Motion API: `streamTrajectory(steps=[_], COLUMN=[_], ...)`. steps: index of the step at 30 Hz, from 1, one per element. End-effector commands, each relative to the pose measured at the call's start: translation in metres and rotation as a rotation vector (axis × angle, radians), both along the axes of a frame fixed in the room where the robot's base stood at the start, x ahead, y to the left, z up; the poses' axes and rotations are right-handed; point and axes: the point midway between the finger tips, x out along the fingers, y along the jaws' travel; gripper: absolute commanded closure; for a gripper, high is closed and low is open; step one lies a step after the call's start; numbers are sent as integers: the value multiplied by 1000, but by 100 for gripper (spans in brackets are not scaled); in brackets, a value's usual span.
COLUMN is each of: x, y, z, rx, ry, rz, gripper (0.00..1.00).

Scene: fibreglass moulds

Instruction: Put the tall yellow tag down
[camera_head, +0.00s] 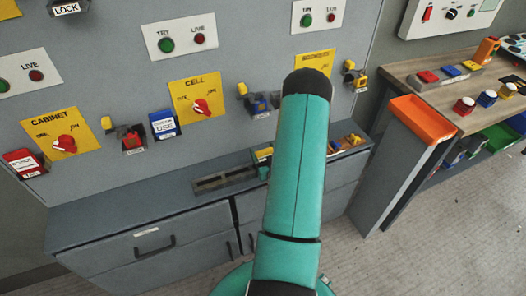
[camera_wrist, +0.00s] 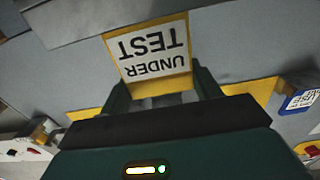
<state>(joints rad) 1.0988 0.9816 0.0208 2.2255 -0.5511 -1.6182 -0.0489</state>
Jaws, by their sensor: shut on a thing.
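The yellow tag (camera_wrist: 150,50), with a white face reading UNDER TEST, appears upside down in the wrist view. My gripper (camera_wrist: 160,90) is shut on its lower edge in that view, with one dark green finger at each side. The tag stands out beyond the fingertips, in front of a grey surface. In the head view my teal arm hides most of the gripper, and the tag cannot be made out clearly there.
A grey cabinet top (camera_head: 125,198) with a slotted rack (camera_head: 225,179) runs below the switch panel. A blue tag (camera_head: 165,124) and a red tag (camera_head: 22,163) hang on the panel.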

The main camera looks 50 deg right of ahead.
Motion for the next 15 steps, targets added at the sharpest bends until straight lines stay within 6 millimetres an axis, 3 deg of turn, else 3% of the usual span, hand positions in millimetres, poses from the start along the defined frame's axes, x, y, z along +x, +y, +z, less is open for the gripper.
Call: streamTrajectory(steps=[5,6,9,15], x=[-1,-1,-1,0], y=[1,1,1,0], z=[-3,-3,-3,-3], rx=[1,1,0,0], ry=[1,1,0,0], rz=[0,0,0,0], gripper=[59,35,16,15])
